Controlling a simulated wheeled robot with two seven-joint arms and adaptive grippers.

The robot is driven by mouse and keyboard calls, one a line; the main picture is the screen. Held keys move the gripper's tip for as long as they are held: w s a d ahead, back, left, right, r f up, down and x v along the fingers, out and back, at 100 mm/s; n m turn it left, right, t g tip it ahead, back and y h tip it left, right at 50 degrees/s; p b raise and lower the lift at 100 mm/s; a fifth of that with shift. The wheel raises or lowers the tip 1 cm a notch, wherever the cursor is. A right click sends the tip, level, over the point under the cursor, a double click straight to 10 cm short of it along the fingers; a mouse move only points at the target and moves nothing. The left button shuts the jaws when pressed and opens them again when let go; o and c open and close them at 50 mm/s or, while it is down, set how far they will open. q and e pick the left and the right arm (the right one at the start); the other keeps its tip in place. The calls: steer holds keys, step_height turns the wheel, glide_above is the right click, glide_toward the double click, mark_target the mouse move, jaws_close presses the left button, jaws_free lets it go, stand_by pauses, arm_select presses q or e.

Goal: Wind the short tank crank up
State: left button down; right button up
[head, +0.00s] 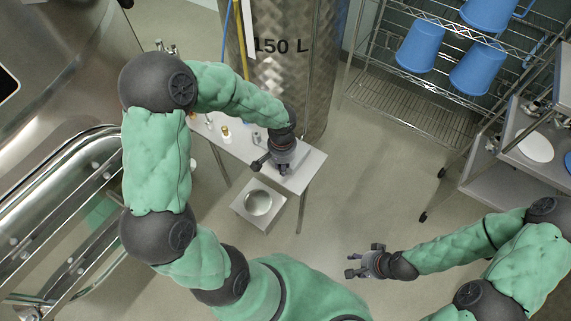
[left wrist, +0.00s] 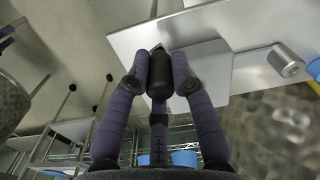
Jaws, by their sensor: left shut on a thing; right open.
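My left gripper (head: 272,165) is over the right end of the white side table in the head view. I take this handle to be the crank's grip. The rest of the crank is mostly hidden by the gripper, so its angle cannot be told. The steel tank marked 150 L (head: 283,75) stands just behind the table. My right gripper (head: 372,262) is open and empty over bare floor at lower right.
The white table (head: 312,163) carries small bottles and fittings. A steel bowl (head: 258,203) sits on a low box in front of it. A large steel vat (head: 50,70) fills the left. A wire rack with blue buckets (head: 420,45) and a cart (head: 490,185) stand at right. The middle floor is clear.

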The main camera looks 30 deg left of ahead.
arm_select(q)
steer(key=shift+s+a+m+p, duration=0.2)
steer(key=shift+a+m+p, duration=0.35)
steer(key=shift+a+m, duration=0.85)
steer(key=shift+a, duration=0.15)
steer(key=c, duration=1.1)
jaws_free()
steer(key=shift+o, duration=0.2)
step_height(320, 180, up, 12)
